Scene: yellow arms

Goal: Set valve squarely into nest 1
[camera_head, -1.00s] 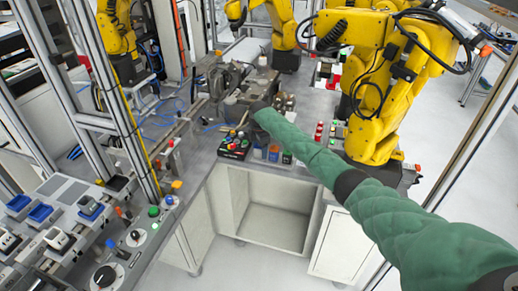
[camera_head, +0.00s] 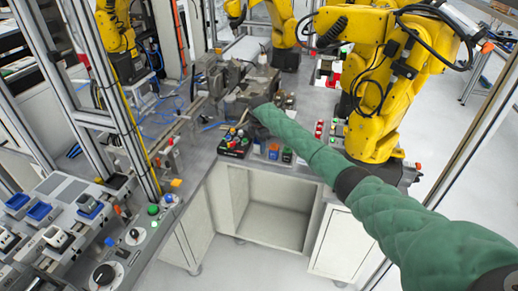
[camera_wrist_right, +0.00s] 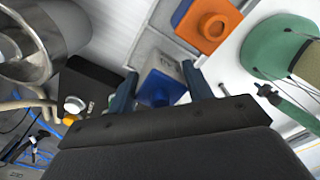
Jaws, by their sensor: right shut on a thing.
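My right gripper (camera_head: 243,121) is at the end of the green-sleeved arm, above the near edge of the bench in the head view. Its jaws are small and partly hidden there. In the right wrist view the two dark blue fingers (camera_wrist_right: 160,88) stand on either side of a blue block with a light grey part (camera_wrist_right: 160,87), which I take to be the valve. The gripper is shut on it. The valve's lower side is hidden, and I cannot tell whether it touches a surface. I cannot pick out nest 1 with certainty. My left gripper is not in view.
An orange square part with a round top (camera_wrist_right: 208,25) is close beyond the fingers. A green round part (camera_wrist_right: 280,45) is at the right. A metal cylinder (camera_wrist_right: 50,40) and a black box (camera_wrist_right: 85,85) are at the left. A black button box (camera_head: 234,146) stands on the bench.

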